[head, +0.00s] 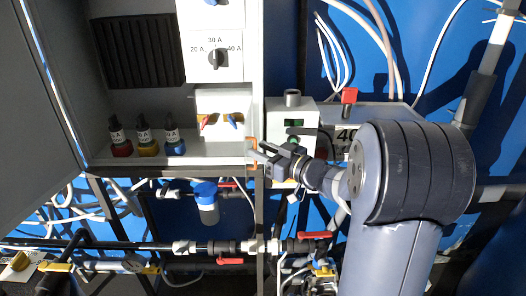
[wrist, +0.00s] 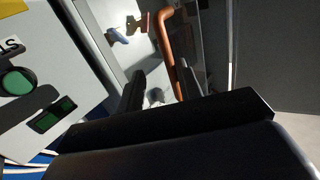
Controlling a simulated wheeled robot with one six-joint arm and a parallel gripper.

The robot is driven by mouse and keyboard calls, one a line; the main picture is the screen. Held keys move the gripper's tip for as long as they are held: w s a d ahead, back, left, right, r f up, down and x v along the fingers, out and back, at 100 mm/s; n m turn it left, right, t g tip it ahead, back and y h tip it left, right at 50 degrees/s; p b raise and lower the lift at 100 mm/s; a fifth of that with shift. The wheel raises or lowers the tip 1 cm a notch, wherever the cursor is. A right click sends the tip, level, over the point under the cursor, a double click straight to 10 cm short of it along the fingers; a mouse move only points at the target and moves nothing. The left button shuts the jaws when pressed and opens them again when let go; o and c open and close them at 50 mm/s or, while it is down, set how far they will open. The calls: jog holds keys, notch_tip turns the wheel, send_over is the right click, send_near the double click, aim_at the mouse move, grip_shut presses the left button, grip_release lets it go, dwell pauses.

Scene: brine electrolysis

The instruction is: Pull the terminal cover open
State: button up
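An orange bar handle (wrist: 168,42) runs down the wrist view and passes between my gripper's fingertips (wrist: 160,85). The fingers stand apart, with visible gaps to the handle. In the head view my gripper (head: 262,149) is right at the orange handle (head: 252,164), by the cabinet's right front edge. A white terminal box (head: 223,103) with red and blue terminals sits behind, to the upper left; its terminals also show in the wrist view (wrist: 128,28). I cannot clearly make out the cover panel that the handle belongs to. The handle's lower end is hidden behind my gripper.
Three small bottles (head: 146,142) stand on the cabinet shelf to the left. The grey cabinet door (head: 35,110) hangs open at left. Pipes with red valve handles (head: 314,235) run below.

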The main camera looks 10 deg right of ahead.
jog(key=b+v, duration=0.2)
jog(key=v, duration=0.9)
jog(key=shift+b, duration=0.35)
jog(key=shift+w, duration=0.15)
jog(key=p+x, duration=0.2)
jog(key=x, duration=0.8)
jog(key=shift+a+p, duration=0.15)
jog(key=shift+p, duration=0.15)
